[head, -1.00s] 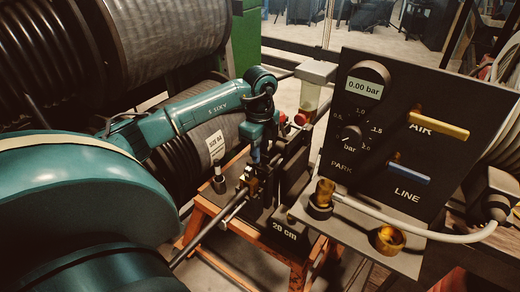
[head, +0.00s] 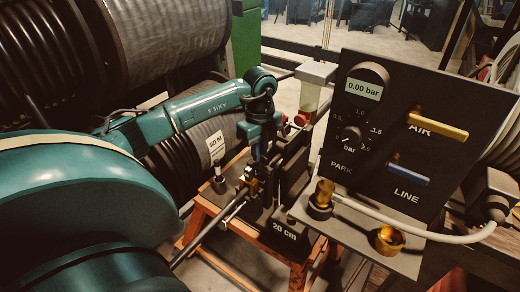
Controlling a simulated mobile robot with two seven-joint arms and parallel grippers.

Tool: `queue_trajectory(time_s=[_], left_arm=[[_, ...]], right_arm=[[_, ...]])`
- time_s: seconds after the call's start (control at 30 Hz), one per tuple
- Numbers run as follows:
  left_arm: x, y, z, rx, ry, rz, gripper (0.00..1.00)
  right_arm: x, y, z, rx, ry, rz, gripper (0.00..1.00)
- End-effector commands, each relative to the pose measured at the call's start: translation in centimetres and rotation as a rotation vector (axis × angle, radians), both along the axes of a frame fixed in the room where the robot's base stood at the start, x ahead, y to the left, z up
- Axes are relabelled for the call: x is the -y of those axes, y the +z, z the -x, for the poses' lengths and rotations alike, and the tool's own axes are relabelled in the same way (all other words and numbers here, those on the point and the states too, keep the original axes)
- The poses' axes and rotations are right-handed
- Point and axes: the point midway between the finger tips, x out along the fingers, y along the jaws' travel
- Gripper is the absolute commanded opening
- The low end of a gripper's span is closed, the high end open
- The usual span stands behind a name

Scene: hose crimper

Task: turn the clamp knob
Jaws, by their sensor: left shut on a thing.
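My left arm comes in from the left, and its gripper (head: 257,172) points down at the crimper's clamp, by the end of a long steel bar (head: 213,237). It is shut on a small brass-coloured part, which I take to be the clamp knob (head: 255,187). The fingers cover most of this knob, so its outline and angle are hard to read. The dark crimper block (head: 290,180) stands just right of the gripper, with a "20 cm" label on its base (head: 284,235). My right gripper is not in view.
A black panel (head: 345,210) stands at the right, with a gauge reading 0.00 bar (head: 364,88), a yellow AIR lever (head: 438,127) and a blue LINE lever (head: 409,174). A pale hose (head: 420,234) loops before it. Large hose reels (head: 180,45) stand behind my arm.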

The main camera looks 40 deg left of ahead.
Motion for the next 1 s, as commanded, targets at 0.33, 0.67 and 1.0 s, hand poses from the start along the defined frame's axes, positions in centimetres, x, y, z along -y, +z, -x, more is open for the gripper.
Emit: queue_trajectory(time_s=[0.33,0.67,1.0], left_arm=[[-0.04,0.07,0.01,-0.001,-0.327,0.000,0.00],[-0.05,0.07,-0.03,0.001,-0.639,-0.001,0.00],[-0.01,0.05,0.00,0.000,-0.963,0.001,0.00]], right_arm=[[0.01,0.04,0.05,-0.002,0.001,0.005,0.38],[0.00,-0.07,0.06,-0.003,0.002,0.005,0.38],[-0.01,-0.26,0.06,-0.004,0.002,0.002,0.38]])
